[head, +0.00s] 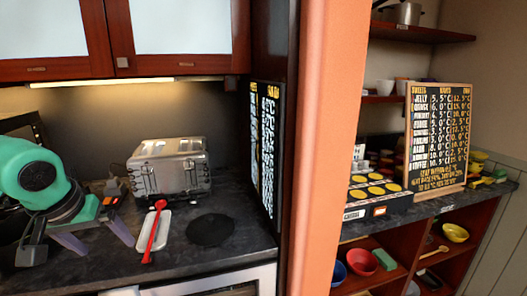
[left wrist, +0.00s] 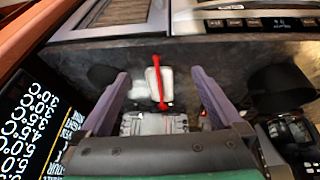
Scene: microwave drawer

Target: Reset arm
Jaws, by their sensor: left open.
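My left gripper (head: 105,246) is at the lower left of the head view, on my teal arm, over the dark countertop (head: 190,262). Its two purple fingers are spread apart with nothing held between them. In the left wrist view the open fingers (left wrist: 160,74) frame a red spoon (left wrist: 157,85) lying on a white spoon rest (left wrist: 167,84); the spoon is apart from both fingers. In the head view the red spoon (head: 153,232) and white rest (head: 162,233) lie right of the gripper. My right gripper is not in view.
A silver toaster (head: 170,172) stands behind the spoon, close to my left arm. A round black mat (head: 210,230) lies to the right. Wooden wall cabinets (head: 180,67) hang above. An orange pillar (head: 325,150) separates the counter from shelves with a menu board (head: 437,140) and bowls.

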